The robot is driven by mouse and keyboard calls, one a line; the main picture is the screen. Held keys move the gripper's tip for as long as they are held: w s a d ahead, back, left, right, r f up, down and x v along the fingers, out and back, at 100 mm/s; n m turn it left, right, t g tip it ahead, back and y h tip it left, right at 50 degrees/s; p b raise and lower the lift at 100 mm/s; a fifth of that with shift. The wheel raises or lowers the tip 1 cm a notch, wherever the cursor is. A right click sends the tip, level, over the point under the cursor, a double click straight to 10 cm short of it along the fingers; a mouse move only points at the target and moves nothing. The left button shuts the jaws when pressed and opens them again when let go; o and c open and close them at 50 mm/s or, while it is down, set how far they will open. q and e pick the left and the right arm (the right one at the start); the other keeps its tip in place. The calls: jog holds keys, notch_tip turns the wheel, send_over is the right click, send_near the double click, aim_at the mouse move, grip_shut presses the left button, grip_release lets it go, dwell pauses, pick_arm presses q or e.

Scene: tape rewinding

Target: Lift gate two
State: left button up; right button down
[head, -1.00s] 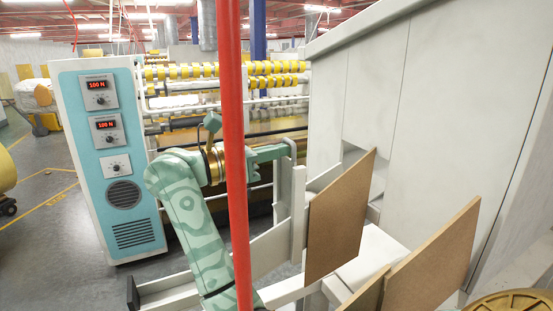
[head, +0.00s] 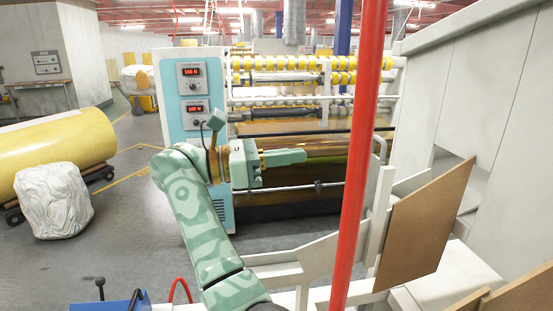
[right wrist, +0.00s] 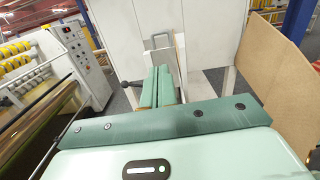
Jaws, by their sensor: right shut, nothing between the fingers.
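My right gripper (head: 303,157) is shut and empty, in front of the winding machine. It also shows in the right wrist view (right wrist: 158,70), its two green fingers together. A grey loop handle (head: 379,146) tops a white post to the right of the fingertips, clear of them. In the right wrist view the loop handle (right wrist: 162,41) stands beyond the fingertips. A brown board (head: 425,225) stands tilted beside the post, and another brown board (head: 525,296) is cut off at the lower right. I cannot tell which is gate two. My left gripper is out of view.
A red pole (head: 360,150) crosses the foreground between gripper and handle in the picture. The winding machine (head: 194,70) stands behind; a white cabinet (head: 490,120) fills the right. A yellow roll (head: 65,150) and white wrapped bundle (head: 53,200) are left. Open floor lies between.

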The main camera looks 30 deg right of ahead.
jog(key=shift+v, duration=1.15)
